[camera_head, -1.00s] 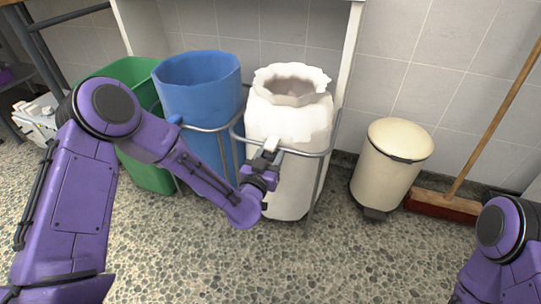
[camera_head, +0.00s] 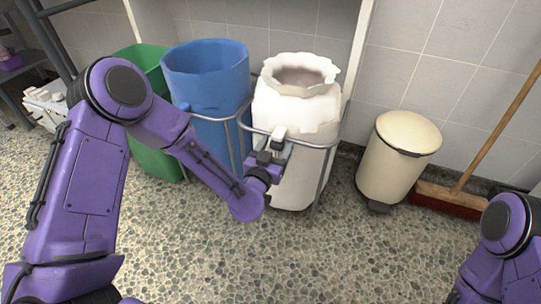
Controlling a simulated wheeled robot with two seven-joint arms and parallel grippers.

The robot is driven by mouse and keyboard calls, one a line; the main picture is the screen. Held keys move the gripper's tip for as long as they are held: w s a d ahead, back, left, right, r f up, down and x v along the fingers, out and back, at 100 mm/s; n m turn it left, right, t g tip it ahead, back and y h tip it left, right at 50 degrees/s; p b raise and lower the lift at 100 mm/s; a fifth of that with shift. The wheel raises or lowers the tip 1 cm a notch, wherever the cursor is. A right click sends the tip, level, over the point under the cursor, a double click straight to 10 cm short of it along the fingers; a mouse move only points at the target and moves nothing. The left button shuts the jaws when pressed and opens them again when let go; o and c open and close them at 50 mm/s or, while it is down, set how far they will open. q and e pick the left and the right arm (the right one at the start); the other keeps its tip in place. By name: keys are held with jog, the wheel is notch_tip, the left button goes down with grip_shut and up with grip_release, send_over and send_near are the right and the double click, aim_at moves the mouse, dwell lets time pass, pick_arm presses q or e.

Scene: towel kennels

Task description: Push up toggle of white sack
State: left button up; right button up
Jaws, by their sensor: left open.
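The white sack (camera_head: 300,112) hangs upright in a grey metal frame (camera_head: 325,146), its ragged mouth open at the top. My left gripper (camera_head: 279,138) is in front of the sack's left front side, near the frame's rail, with its fingers pointing up and away from me. It is open. The toggle cannot be told apart there; the gripper covers that part of the sack. Of my right arm only a purple joint (camera_head: 507,222) shows at the lower right edge; its gripper is out of view.
A blue sack (camera_head: 207,80) and a green bin (camera_head: 150,150) stand left of the white sack. A cream pedal bin (camera_head: 395,160) and a broom (camera_head: 458,190) stand to the right by the tiled wall. The speckled floor (camera_head: 330,260) in front is clear.

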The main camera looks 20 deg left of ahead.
pick_arm(q)
jog(key=s+p, duration=0.1)
jog(key=s, duration=0.8)
jog(key=shift+a, duration=0.15)
jog(key=shift+c, duration=0.3)
